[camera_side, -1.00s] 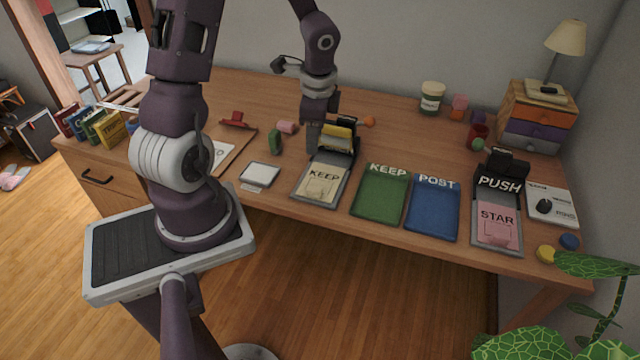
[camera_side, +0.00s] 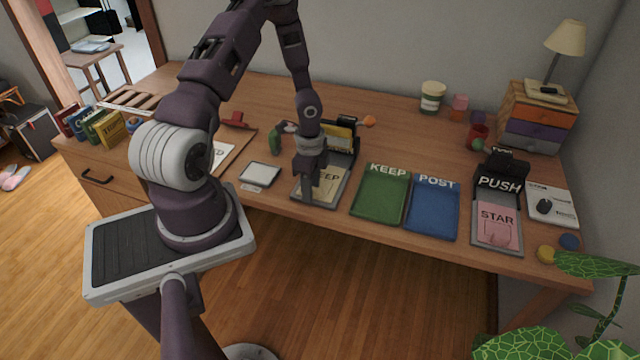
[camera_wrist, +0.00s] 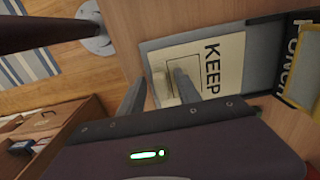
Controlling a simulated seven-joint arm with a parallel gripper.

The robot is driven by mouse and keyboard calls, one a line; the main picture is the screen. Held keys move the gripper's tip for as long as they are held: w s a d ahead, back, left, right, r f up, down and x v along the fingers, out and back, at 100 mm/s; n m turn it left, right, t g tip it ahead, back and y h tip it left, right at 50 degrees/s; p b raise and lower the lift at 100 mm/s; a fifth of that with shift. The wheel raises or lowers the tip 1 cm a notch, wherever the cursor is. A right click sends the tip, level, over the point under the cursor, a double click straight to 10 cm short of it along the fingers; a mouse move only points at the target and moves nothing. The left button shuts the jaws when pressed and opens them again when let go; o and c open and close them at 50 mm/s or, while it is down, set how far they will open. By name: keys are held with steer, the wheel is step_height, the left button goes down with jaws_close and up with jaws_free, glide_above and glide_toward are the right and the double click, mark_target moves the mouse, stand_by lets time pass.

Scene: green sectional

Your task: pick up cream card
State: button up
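The cream card (camera_side: 326,187), printed KEEP, lies flat on a grey tray (camera_side: 341,192) at the front middle of the desk. In the wrist view the cream card (camera_wrist: 219,65) shows a small raised cream tab (camera_wrist: 163,84) near one end. My gripper (camera_side: 307,198) is low over the card's left part and hides some of it in the side view. In the wrist view my gripper (camera_wrist: 158,76) has its two fingers apart, one on each side of the tab. I cannot tell whether they touch it.
A black holder with a yellow card (camera_side: 338,138) stands just behind the tray. A green tray (camera_side: 381,196) and a blue tray (camera_side: 433,210) lie to the right. A white pad (camera_side: 260,174) lies to the left. The desk's front edge is close.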

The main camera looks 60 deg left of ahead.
mark_target(322, 178)
jaws_close()
steer(key=shift+r, duration=0.1)
step_height(322, 178, up, 9)
steer(key=shift+a+f, duration=0.1)
steer(key=shift+f, duration=0.1)
steer(key=shift+w+a+f, duration=1)
steer(key=shift+w+a, duration=0.25)
steer(key=shift+f, duration=3.35)
